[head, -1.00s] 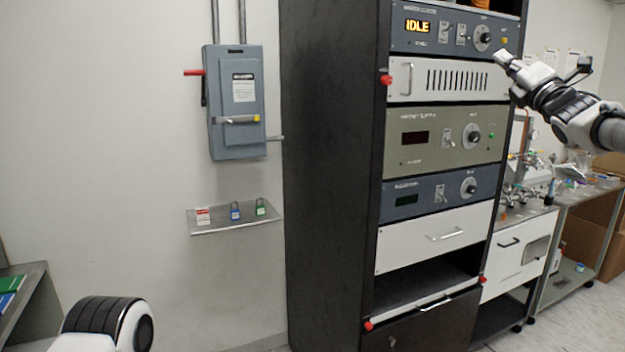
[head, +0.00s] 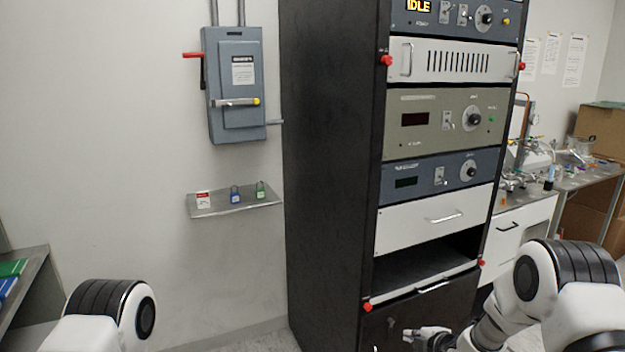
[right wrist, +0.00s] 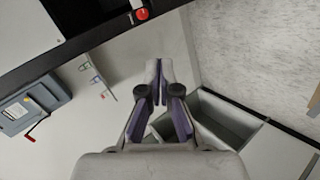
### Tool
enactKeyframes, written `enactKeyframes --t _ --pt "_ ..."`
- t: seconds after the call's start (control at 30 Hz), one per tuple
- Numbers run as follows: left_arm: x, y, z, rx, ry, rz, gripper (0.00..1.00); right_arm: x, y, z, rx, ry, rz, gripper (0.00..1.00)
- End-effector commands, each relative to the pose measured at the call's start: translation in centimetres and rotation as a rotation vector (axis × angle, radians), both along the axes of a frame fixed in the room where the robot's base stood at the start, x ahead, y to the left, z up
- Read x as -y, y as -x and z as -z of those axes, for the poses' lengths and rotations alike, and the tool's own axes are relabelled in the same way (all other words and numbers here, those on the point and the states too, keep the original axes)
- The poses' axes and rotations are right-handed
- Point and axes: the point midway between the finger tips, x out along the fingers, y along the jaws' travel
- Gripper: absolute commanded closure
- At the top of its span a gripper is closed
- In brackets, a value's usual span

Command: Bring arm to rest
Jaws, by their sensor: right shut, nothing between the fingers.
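My right arm is folded low at the right of the head view. Its gripper (head: 408,335) is near the bottom edge, in front of the rack's lower dark panel, and points left. In the right wrist view the two fingers (right wrist: 158,75) are together, with nothing between them. My left arm (head: 110,310) shows only as a white and black joint at the bottom left. The left gripper is out of view.
A tall dark equipment rack (head: 330,180) stands in the middle, its top display reading IDLE. A grey switch box (head: 235,85) with a red lever hangs on the wall. Below it a small shelf (head: 222,210) holds a red tag and two padlocks. A workbench (head: 525,195) stands behind right.

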Motion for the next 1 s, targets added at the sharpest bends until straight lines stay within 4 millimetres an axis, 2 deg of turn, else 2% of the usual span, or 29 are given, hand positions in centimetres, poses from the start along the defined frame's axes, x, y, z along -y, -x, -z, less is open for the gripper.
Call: enactKeyframes --t 0.03,0.07,0.1,0.17,0.2,0.27,0.3,0.37,0.4,0.43,0.5,0.57,0.6,0.7,1.0 --pt "0.0 0.0 0.1 0.0 0.0 0.0 0.49 -0.6 3.2 3.5 -0.098 -0.044 0.039 1.0" --pt "0.0 0.0 0.1 0.0 0.0 0.0 0.49 -0.9 5.3 5.3 -0.157 -0.073 0.072 1.0" --pt "0.0 0.0 0.2 0.0 0.0 0.0 0.49 -1.2 8.1 7.6 -0.236 -0.111 0.118 1.0" --pt "0.0 0.0 0.2 0.0 0.0 0.0 0.49 -1.7 12.7 10.6 -0.358 -0.165 0.201 1.0" --pt "0.0 0.0 0.3 0.0 0.0 0.0 0.49 -1.8 15.9 12.4 -0.44 -0.199 0.264 1.0" --pt "0.0 0.0 0.3 0.0 0.0 0.0 0.49 -2.1 21.0 14.5 -0.561 -0.243 0.37 1.0" --pt "0.0 0.0 0.3 0.0 0.0 0.0 0.49 -2.1 24.5 15.5 -0.64 -0.271 0.452 1.0" --pt "0.0 0.0 0.4 0.0 0.0 0.0 0.49 -2.0 29.8 16.5 -0.756 -0.306 0.593 1.0" --pt "0.0 0.0 0.4 0.0 0.0 0.0 0.49 -1.8 33.4 16.6 -0.825 -0.326 0.701 1.0" --pt "0.0 0.0 0.4 0.0 0.0 0.0 0.49 -1.7 35.9 16.5 -0.874 -0.341 0.789 1.0" --pt "0.0 0.0 0.4 0.0 0.0 0.0 0.49 -1.0 41.2 15.3 -0.957 -0.377 1.021 1.0" --pt "0.0 0.0 0.4 0.0 0.0 0.0 0.49 -0.3 44.7 14.1 -0.992 -0.414 1.234 1.0" --pt "0.0 0.0 0.4 0.0 0.0 0.0 0.49 0.1 45.9 13.7 -0.987 -0.448 1.363 1.0" --pt "0.0 0.0 0.4 0.0 0.0 0.0 0.49 0.4 45.6 13.8 -0.947 -0.535 1.519 1.0" --pt "0.0 0.0 0.4 0.0 0.0 0.0 0.49 0.4 45.5 13.8 -0.942 -0.562 1.558 1.0"
